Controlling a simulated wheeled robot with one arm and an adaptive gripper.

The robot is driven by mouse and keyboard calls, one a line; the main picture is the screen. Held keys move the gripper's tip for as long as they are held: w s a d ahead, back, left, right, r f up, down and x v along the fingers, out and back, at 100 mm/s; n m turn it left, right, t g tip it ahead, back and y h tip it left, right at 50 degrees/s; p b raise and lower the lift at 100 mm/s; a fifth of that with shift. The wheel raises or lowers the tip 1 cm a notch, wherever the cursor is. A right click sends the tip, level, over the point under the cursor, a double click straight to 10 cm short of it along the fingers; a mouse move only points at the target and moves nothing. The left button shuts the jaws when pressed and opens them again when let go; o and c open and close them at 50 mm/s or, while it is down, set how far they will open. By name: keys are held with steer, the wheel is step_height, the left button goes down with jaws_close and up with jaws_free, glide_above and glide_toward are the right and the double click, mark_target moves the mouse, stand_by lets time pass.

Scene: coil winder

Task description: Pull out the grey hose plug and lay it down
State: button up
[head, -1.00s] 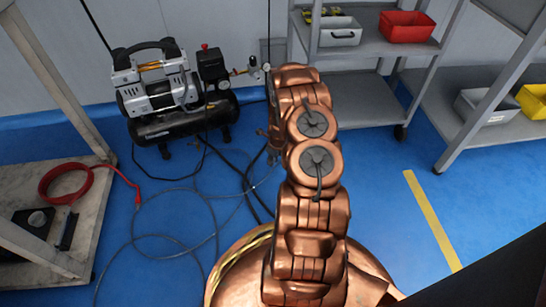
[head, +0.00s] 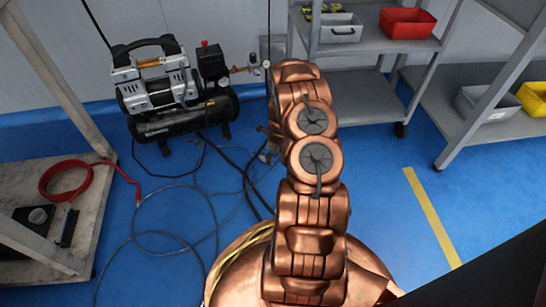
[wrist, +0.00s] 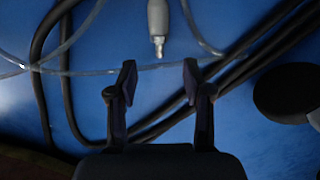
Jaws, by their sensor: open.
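The grey hose plug (wrist: 158,18) shows at the top middle of the wrist view. Its metal tip points down the picture toward my gripper (wrist: 158,82). My gripper is open, with nothing between its two dark fingers. The plug is beyond the fingertips and apart from them. It appears to lie at the blue floor, but its exact height is hard to tell. In the head view my copper arm hides most of the area around the gripper.
A compressor (head: 180,122) with a gauge and brass fitting stands at the wall. Black and clear hoses (head: 150,237) loop over the floor. A workbench with a red hose (head: 62,196) is at left. Shelves with a red bin (head: 407,23) are at right. A dark round object (wrist: 285,93) shows in the wrist view.

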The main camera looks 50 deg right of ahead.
step_height(320, 180, up, 12)
steer(key=s, duration=0.2)
steer(key=shift+f, duration=0.25)
steer(key=shift+d, duration=0.1)
stand_by(0.7)
steer(key=s+a+r+n+g+p, duration=0.1)
steer(key=a+r+n+p, duration=0.6)
steer(key=r, duration=0.9)
steer(key=s+a+r+n+y+p, duration=0.1)
steer(key=a+r+n+p, duration=0.3)
steer(key=a+r+p, duration=0.85)
steer(key=s+a+r+n+g+p, duration=0.15)
steer(key=a+r+n+p, duration=0.35)
steer(key=r, duration=1.4)
steer(key=s+a+r+n+p, duration=0.4)
steer(key=s+r+n+p, duration=0.2)
steer(key=r, duration=0.5)
steer(key=s+a+r+n+g+p, duration=0.1)
steer(key=s+a+r+n+p, duration=0.3)
steer(key=s+r+n+p, duration=0.2)
steer(key=s+a+r+n+h+p, duration=0.1)
steer(key=s+a+r+n+p, duration=0.4)
steer(key=s+r+p, duration=0.5)
step_height(320, 180, up, 6)
steer(key=s+n, duration=0.1)
steer(key=s, duration=0.1)
steer(key=shift+s+n, duration=0.3)
steer(key=shift+s, duration=0.05)
